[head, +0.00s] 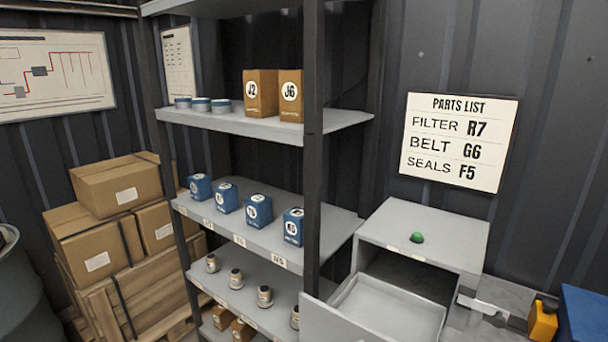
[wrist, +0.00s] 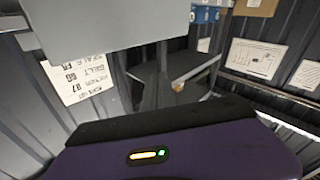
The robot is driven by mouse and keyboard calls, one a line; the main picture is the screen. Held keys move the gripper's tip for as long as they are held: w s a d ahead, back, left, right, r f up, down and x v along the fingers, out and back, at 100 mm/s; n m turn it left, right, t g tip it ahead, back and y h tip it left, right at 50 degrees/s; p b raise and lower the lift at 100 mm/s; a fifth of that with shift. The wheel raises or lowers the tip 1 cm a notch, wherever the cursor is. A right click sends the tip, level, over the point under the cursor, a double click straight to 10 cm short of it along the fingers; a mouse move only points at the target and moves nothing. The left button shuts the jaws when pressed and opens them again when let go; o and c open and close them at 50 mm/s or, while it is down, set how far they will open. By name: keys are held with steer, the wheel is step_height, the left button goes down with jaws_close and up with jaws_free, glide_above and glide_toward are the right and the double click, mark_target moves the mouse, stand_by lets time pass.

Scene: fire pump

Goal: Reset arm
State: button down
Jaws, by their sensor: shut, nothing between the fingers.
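My gripper (wrist: 165,120) shows in the wrist view as a wide dark band over a purple housing with a small lit display. It is shut with nothing held. Separate fingertips cannot be made out. It is not seen in the head view.
A grey cabinet (head: 425,228) with a green knob (head: 416,238) has an open, empty-looking drawer (head: 388,308). A shelf rack (head: 260,124) holds boxes, tins and small fittings. Cartons (head: 118,188) stand at left. A parts list (head: 460,140) hangs on the wall. A grey block (wrist: 105,20) fills the wrist view's top.

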steer(key=s+d+f+m+g+h, duration=0.1)
steer(key=s+d+f, duration=0.1)
steer(key=s, duration=0.9)
steer(key=s+d+f+m+g+h, duration=0.1)
steer(key=s+d, duration=0.4)
steer(key=s, duration=0.6)
steer(key=s+d+f+m+g+h, duration=0.1)
steer(key=s+d+f, duration=0.3)
steer(key=s, duration=0.7)
steer(key=shift+s+f+m+g, duration=0.3)
steer(key=shift+f+m+g, duration=0.3)
steer(key=shift+f+m, duration=0.1)
